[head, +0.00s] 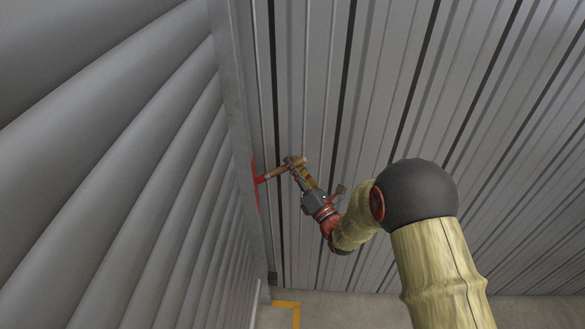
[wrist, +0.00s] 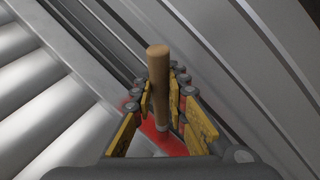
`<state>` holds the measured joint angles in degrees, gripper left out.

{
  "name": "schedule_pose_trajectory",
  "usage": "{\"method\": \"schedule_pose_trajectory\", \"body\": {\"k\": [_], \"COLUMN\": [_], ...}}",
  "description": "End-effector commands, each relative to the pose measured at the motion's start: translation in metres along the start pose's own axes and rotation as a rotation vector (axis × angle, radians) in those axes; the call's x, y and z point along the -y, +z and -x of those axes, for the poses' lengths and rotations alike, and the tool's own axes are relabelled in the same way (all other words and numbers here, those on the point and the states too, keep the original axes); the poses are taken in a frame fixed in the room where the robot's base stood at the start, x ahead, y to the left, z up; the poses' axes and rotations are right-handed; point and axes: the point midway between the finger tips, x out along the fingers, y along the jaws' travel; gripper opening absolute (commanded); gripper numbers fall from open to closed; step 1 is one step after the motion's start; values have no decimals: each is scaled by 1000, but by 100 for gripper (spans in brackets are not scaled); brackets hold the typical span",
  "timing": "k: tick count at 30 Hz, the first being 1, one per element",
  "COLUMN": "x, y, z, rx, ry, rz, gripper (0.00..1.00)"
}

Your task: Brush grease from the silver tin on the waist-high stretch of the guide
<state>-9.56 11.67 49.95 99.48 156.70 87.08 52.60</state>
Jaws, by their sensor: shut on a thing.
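My gripper (head: 298,166) is shut on a brush, around its wooden handle (head: 284,170). The handle's rounded end (wrist: 158,52) points at the wrist camera. The brush's far end points left at the guide (head: 238,100), a tall grey metal rail beside the slatted shutter. Red shows on the guide (head: 256,192) around and below the brush's tip, and behind my gripper's fingers (wrist: 160,95) in the wrist view. The tip appears to meet the guide; I cannot tell whether bristles touch, as red hides them. The silver tin is in neither view.
The grey slatted shutter (head: 110,130) fills the left side. A ribbed metal wall (head: 400,90) runs behind my arm on the right, close to my gripper. Concrete floor (head: 345,308) with a yellow line (head: 286,304) shows at the bottom.

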Motion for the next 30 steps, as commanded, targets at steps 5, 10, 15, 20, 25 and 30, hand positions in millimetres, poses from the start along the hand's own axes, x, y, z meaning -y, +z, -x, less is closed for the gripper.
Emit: {"method": "schedule_pose_trajectory", "body": {"k": [5, 10, 15, 20, 25, 30], "x": [-5, -10, -20, -29, -31, -38], "y": [6, 10, 20, 28, 30, 37], "z": [-2, -4, -7, -11, -12, -14], "rx": [0, 0, 0, 0, 0, 0], "ry": [-1, -1, -1, -1, -1, 0], "rz": [0, 0, 1, 1, 1, 1], "gripper": [0, 0, 0, 0, 0, 0]}}
